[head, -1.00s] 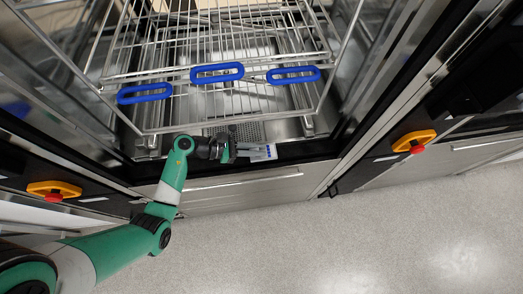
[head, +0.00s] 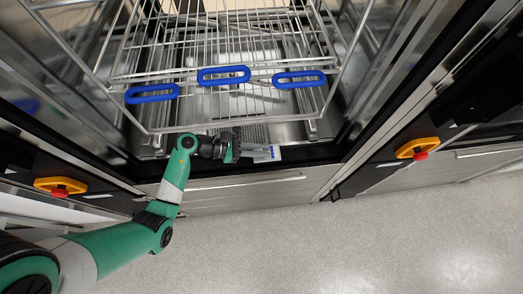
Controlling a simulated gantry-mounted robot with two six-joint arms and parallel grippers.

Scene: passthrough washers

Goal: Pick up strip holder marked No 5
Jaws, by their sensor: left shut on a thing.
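My left gripper (head: 246,151) is at the lower edge of the open washer, below the wire rack, with its fingers pointing right. It is shut on a small, flat piece with white and blue markings (head: 274,153), which sticks out past the fingertips. This looks like a strip holder, but no number can be read on it. The fingers hide part of it. My right gripper is not in view.
A wire rack (head: 222,103) with blue handles (head: 223,76) stands in the washer just above the gripper. A drawer front (head: 245,190) lies below. Orange-and-red buttons (head: 418,149) sit on both side panels. The grey floor (head: 350,235) is clear.

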